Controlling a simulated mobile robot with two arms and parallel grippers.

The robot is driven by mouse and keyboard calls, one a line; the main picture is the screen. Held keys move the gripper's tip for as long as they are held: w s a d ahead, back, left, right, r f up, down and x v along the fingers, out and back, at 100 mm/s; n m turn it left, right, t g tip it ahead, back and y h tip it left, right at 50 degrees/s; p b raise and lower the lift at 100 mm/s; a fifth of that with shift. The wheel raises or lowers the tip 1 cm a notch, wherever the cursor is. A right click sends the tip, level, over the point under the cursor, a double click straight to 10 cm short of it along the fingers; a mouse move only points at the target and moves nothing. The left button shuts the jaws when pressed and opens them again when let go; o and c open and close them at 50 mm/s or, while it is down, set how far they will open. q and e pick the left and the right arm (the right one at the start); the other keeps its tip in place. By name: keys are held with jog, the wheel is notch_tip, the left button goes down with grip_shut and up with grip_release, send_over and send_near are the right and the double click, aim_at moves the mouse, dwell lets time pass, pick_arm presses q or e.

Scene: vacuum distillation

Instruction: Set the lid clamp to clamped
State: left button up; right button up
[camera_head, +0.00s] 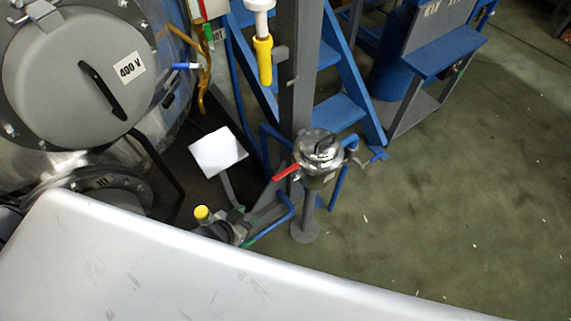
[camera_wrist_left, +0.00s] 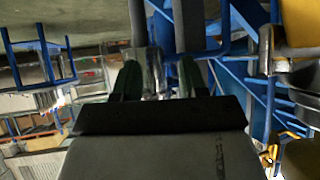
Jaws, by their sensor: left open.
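A small steel vessel (camera_head: 317,165) with a round shiny lid (camera_head: 317,148) stands on a grey post in the head view. A red lever (camera_head: 286,172) sticks out from its left side, and a metal fitting with a blue handle (camera_head: 377,156) is on its right. I cannot tell from this view how the lid clamp is set. In the left wrist view my left gripper (camera_wrist_left: 159,82) is open, its two green-padded fingers apart. A shiny metal surface (camera_wrist_left: 152,68) shows beyond and between the fingers; I cannot tell whether it is the vessel. My right gripper is not in view.
A large steel tank with a grey round cover (camera_head: 65,75) stands at the left. Blue stairs (camera_head: 335,110) and a grey column (camera_head: 296,70) rise behind the vessel. A white panel (camera_head: 217,152) stands left of it. Open floor (camera_head: 480,200) lies to the right.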

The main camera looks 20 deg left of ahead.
pick_arm(q)
notch_tip(320, 180, up, 6)
jog(key=w+m+t+h, duration=0.2)
jog(key=t+h, duration=0.1)
jog(key=h, duration=0.1)
jog(key=m+t+h, duration=0.1)
jog(key=h, duration=0.2)
send_near(273, 180)
jog(key=x, duration=1.2)
jog(key=shift+f, duration=0.1)
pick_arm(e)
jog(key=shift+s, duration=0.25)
pick_arm(q)
grip_shut()
